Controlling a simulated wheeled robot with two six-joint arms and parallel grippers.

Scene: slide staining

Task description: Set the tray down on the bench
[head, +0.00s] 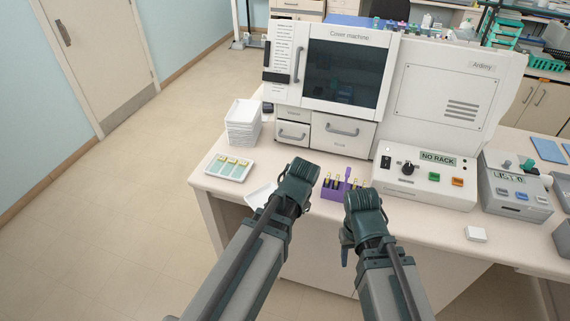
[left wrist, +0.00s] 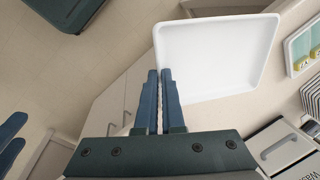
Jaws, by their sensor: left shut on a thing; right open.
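A white, empty, shallow tray (head: 259,194) shows at the bench's front edge, partly hidden behind my left arm. In the left wrist view the tray (left wrist: 215,50) lies just beyond the closed fingers of my left gripper (left wrist: 164,102), which are shut on its near corner. The head view does not show clearly whether the tray touches the bench (head: 213,183). My right gripper (head: 347,248) is open and empty, low in front of the bench; its fingers also show at the left edge of the left wrist view (left wrist: 12,140).
A tray with slides (head: 229,168) and a stack of white trays (head: 243,122) stand to the left. A purple rack (head: 337,190) stands between my arms. The Cover machine (head: 345,70) stands behind. A control box (head: 425,178) is at right.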

